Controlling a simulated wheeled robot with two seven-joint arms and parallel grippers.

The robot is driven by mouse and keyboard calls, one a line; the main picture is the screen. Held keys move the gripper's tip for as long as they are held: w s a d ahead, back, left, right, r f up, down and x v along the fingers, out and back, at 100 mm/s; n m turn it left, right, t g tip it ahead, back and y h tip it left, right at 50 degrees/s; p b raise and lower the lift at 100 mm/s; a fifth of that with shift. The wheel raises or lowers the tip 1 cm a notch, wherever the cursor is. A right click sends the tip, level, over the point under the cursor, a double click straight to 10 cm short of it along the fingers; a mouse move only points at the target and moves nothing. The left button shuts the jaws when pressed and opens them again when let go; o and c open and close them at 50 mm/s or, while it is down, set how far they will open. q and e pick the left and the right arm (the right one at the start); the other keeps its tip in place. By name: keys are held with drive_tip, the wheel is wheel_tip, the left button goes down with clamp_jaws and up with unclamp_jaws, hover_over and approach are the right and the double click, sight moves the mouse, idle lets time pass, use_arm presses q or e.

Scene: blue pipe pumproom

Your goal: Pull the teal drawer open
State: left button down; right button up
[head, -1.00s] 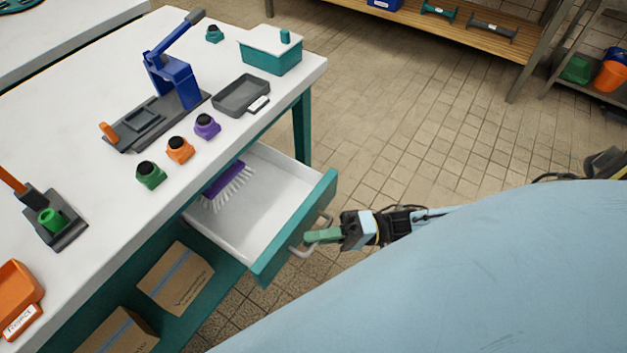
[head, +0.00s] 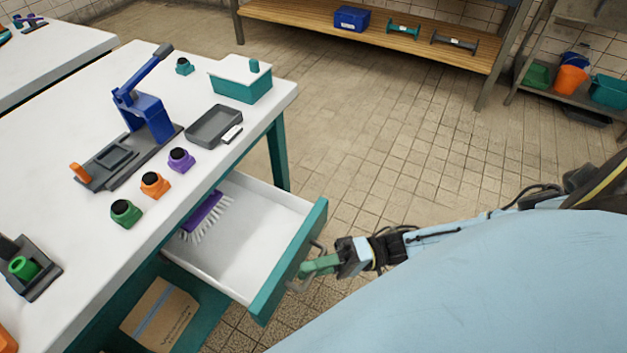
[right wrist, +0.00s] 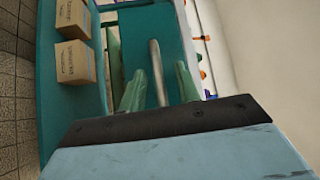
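The teal drawer (head: 289,268) is pulled well out of the white-topped workbench (head: 62,150), with its white inside showing. A purple brush (head: 203,214) lies in it. The grey bar handle (head: 301,284) is on its teal front. My right gripper (head: 319,265) is at the handle. In the right wrist view the handle bar (right wrist: 157,72) passes between the two green fingers of the right gripper (right wrist: 160,82), with a visible gap on each side, so they look open around it. My left gripper is not in view.
A cardboard box (head: 160,315) sits on the shelf below the bench. On top are a blue press (head: 147,112), a grey tray (head: 214,126), a teal box (head: 241,85) and several coloured knobs. Tiled floor (head: 390,150) is clear beyond the drawer.

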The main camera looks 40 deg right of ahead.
idle(0.3)
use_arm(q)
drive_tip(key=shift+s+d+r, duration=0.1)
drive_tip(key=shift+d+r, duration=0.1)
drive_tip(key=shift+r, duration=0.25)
use_arm(e)
drive_tip(key=v, duration=1.3)
drive_tip(key=shift+d, duration=0.15)
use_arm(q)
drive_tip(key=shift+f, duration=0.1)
use_arm(e)
drive_tip(key=shift+s, duration=0.1)
drive_tip(key=shift+f, duration=0.1)
